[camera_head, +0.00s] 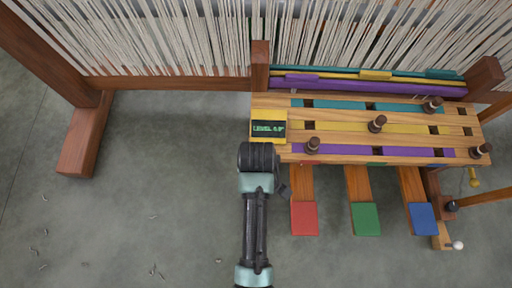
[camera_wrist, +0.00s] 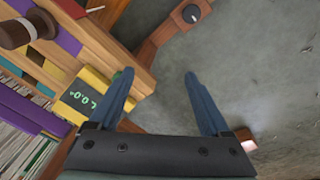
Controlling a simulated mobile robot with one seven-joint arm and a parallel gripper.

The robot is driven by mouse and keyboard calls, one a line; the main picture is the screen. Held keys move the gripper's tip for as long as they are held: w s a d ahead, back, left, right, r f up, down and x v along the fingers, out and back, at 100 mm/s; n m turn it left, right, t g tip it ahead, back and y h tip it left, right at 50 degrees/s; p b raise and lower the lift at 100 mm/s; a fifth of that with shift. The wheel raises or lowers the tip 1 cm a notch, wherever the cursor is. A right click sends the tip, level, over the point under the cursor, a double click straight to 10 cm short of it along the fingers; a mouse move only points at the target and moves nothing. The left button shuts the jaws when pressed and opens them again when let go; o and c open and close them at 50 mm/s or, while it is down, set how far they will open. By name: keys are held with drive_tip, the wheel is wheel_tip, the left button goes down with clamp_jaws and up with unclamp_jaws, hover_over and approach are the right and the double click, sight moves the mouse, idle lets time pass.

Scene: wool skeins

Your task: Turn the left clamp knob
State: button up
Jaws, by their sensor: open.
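In the wrist view a round black knob (camera_wrist: 190,13) with a pale mark sits on a wooden bracket (camera_wrist: 152,50) near the top edge; I take it for the left clamp knob. My gripper (camera_wrist: 158,75) is open, with two blue fingers apart and nothing between them. The knob lies beyond the fingertips, up and to the right, not touching them. In the head view my arm covers the left end of the board, so the left knob cannot be made out clearly there. A black knob (camera_head: 451,206) shows at the board's right side.
A level display (camera_head: 268,127) on the yellow panel sits beside my arm; it also shows in the wrist view (camera_wrist: 79,98). Brown pegs (camera_head: 377,123) stand on the striped board. Coloured pedals (camera_head: 365,218) lie in front. The grey floor at left is mostly open.

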drive_tip(key=s+f+b, duration=0.2)
drive_tip(key=f+b, duration=0.2)
drive_tip(key=f, duration=0.2)
drive_tip(key=s+f+g+b, duration=0.1)
drive_tip(key=s+f+b, duration=0.1)
drive_tip(key=f, duration=0.5)
drive_tip(key=s+f+g+b, duration=0.1)
drive_tip(key=f+b, duration=0.4)
drive_tip(key=f, duration=0.2)
drive_tip(key=shift+s+a+f+n+b, duration=0.1)
drive_tip(key=shift+s+f+n+b, duration=0.1)
drive_tip(key=shift+s+n+b, duration=0.15)
drive_tip(key=shift+s, duration=0.1)
clamp_jaws()
